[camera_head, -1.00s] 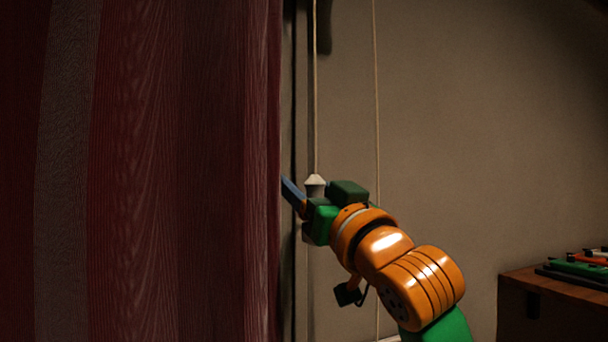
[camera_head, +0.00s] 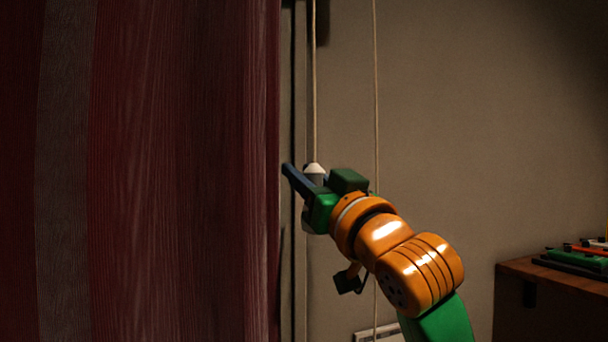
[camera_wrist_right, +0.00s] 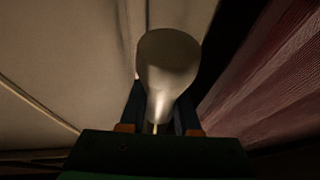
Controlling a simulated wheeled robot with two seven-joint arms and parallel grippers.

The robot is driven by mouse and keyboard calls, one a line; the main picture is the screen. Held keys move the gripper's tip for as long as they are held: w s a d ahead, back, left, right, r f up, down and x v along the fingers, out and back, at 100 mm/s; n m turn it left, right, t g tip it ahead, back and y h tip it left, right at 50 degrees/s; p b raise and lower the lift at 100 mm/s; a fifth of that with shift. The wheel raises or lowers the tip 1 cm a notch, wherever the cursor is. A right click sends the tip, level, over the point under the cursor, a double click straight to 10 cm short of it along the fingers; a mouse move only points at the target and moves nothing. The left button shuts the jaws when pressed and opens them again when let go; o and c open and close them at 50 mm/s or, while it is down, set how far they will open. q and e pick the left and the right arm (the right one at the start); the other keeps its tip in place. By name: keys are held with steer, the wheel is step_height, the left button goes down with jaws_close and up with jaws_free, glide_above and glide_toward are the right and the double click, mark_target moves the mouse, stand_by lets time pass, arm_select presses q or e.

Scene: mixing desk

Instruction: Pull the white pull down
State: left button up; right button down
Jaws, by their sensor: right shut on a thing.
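The white pull (camera_head: 314,169) hangs at the end of a cord (camera_head: 314,80) in the head view, its top showing just above my right gripper (camera_head: 306,184). In the right wrist view the pull (camera_wrist_right: 167,62) looks pale and bulb-shaped, between the two fingers of my right gripper (camera_wrist_right: 160,112). The right gripper is shut on the pull. Part of the pull is hidden behind the gripper in the head view. My left gripper is not in view.
A dark red curtain (camera_head: 180,170) fills the left of the head view, close beside my right gripper's fingertips. A second thin cord (camera_head: 376,100) hangs to the right. A wooden desk (camera_head: 550,277) with green and red items stands at the lower right. The wall between is clear.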

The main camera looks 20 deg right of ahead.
stand_by(0.8)
arm_select(q)
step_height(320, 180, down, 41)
steer(key=b, duration=4.1)
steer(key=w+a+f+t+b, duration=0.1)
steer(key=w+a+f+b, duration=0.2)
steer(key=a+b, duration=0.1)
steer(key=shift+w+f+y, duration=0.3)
arm_select(e)
step_height(320, 180, down, 56)
steer(key=shift+r, duration=0.2)
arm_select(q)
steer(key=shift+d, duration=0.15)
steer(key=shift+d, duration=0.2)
arm_select(e)
steer(key=c, duration=0.6)
jaws_free()
steer(key=shift+c, duration=0.2)
